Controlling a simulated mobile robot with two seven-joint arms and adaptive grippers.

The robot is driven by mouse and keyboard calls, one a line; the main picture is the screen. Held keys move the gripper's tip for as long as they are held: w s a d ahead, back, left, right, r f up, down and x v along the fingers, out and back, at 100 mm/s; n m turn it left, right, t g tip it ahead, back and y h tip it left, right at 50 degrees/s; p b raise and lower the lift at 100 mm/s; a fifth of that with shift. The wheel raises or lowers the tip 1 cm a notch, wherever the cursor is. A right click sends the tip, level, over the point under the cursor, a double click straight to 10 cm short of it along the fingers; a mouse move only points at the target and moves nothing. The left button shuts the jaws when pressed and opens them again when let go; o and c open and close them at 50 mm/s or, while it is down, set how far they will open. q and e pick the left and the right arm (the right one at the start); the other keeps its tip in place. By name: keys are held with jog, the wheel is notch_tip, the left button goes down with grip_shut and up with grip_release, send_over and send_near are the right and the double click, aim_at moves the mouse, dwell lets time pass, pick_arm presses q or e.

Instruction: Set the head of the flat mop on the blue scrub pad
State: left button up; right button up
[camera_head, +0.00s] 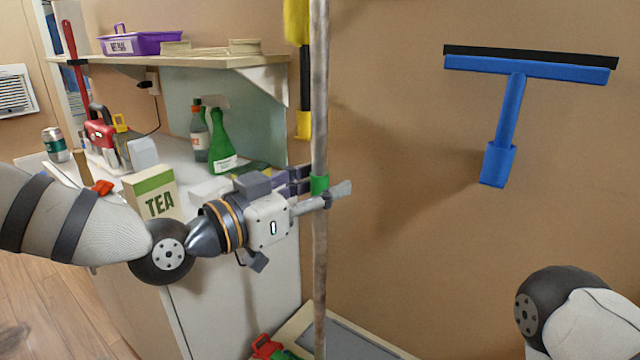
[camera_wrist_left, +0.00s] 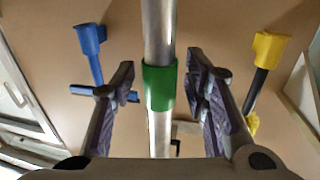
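A tall grey pole with a green band (camera_head: 320,184), apparently the flat mop's handle, stands nearly upright in front of the wall. My left gripper (camera_head: 318,193) is at the green band, with the pole between its fingers. In the left wrist view the fingers (camera_wrist_left: 162,95) stand apart on both sides of the green band (camera_wrist_left: 160,88), with a gap showing on each side. The mop head is out of the head view, below its lower edge. I cannot make out the blue scrub pad in either view. My right gripper is out of view; only part of that arm shows at lower right.
A blue squeegee (camera_head: 508,115) hangs on the wall at right; a yellow-and-black tool (camera_head: 303,122) hangs behind the pole. The counter at left holds a tea box (camera_head: 153,192), a green spray bottle (camera_head: 221,145) and other items. A shelf (camera_head: 200,62) carries a purple bin (camera_head: 145,43).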

pick_arm(q)
jog(key=shift+f, duration=0.15)
jog(key=v, duration=1.2)
jog(key=s+f+n+g+y+p, duration=0.1)
jog(key=s+f+n+g+y, duration=0.45)
jog(key=f, duration=0.85)
jog(key=s+f+n+g+y, duration=0.1)
jog(key=s+f+g, duration=0.1)
jog(key=s+f, duration=0.95)
jog(key=s+a+f+n+g+y, duration=0.1)
jog(key=s+a+f+g+y, duration=0.1)
jog(key=s+a+f, duration=0.2)
jog(key=s+a+f+n+g+y, duration=0.1)
jog(key=s+a+f, duration=0.4)
jog(key=s, duration=0.5)
jog(key=s+a+f+n+g+y, duration=0.1)
jog(key=s+a+f+g+y, duration=0.2)
jog(key=s, duration=0.4)
jog(key=shift+a+f+g+y+p, duration=0.4)
jog(key=shift+a+f+g, duration=0.15)
jog(key=shift+a+f, duration=0.2)
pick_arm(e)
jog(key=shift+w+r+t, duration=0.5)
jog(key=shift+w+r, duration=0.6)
pick_arm(q)
jog(key=shift+c, duration=0.5)
